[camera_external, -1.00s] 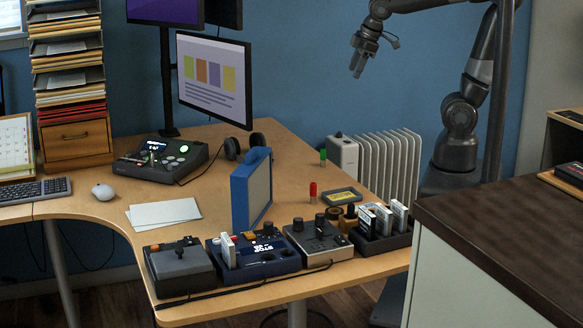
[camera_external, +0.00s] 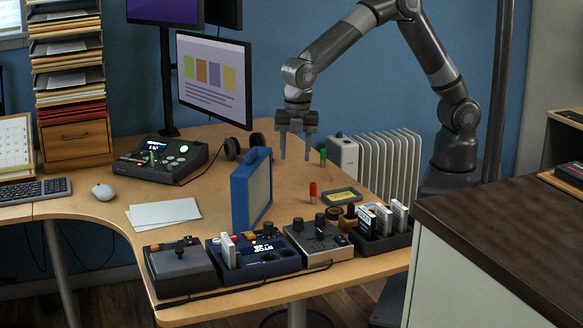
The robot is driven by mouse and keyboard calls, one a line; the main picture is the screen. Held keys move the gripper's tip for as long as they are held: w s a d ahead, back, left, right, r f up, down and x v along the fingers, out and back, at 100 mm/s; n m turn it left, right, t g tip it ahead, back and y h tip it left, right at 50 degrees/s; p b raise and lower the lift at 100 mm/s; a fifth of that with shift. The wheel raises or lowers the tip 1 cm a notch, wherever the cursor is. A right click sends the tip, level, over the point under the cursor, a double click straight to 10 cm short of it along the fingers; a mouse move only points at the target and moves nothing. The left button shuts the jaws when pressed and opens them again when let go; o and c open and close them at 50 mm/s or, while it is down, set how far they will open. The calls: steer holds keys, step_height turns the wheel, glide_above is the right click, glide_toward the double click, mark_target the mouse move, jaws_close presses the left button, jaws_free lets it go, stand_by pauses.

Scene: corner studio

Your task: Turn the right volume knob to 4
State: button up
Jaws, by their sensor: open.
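My gripper (camera_external: 296,157) is open and empty. It points down above the right part of the desk, behind the blue upright case and well above the devices. A grey device with dark knobs (camera_external: 318,242) stands at the front edge. A dark blue device (camera_external: 254,254) with a lit display and knobs stands left of it. A black console (camera_external: 158,160) with a small screen and a green light stands further back. Knob labels and settings are too small to read, and I cannot tell which knob is the right volume knob.
A blue upright case (camera_external: 250,190) stands mid-desk, close behind the dark blue device. A red-capped item (camera_external: 313,191) and a green-capped item (camera_external: 322,157) stand on the right. A rack of cartridges (camera_external: 382,226) fills the front right corner. A dark box (camera_external: 179,268) stands front left.

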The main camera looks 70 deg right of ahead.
mark_target(298, 219)
steer(key=s+a+f+n, duration=0.3)
steer(key=a+f, duration=0.2)
steer(key=a, duration=0.2)
steer(key=shift+g, duration=0.4)
steer(key=f, duration=1.1)
steer(key=shift+s+d, duration=0.2)
steer(key=shift+d, duration=0.05)
steer(key=c, duration=1)
steer(key=shift+m, duration=0.3)
